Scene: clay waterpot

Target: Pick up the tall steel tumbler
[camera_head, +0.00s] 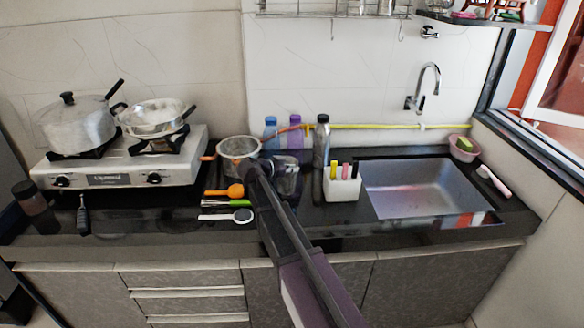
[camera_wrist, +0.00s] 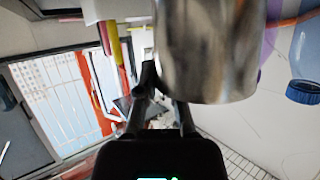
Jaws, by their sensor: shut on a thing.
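The steel tumbler (camera_head: 287,180) stands out as a shiny cylinder on the dark counter, just right of the end of my arm in the head view. It fills the upper middle of the wrist view (camera_wrist: 208,50), very close to the camera. My gripper (camera_head: 264,170) is at its side, partly hidden by my own arm in the head view. In the wrist view my gripper's fingers (camera_wrist: 166,90) reach the tumbler's wall and are shut on it. Whether its base touches the counter is hard to tell.
A steel pan (camera_head: 240,149) stands just behind my gripper. A steel bottle (camera_head: 321,142) and a white holder (camera_head: 342,185) stand to the right, before the sink (camera_head: 425,188). Utensils (camera_head: 226,192) lie left of my arm. A stove (camera_head: 120,160) is farther left.

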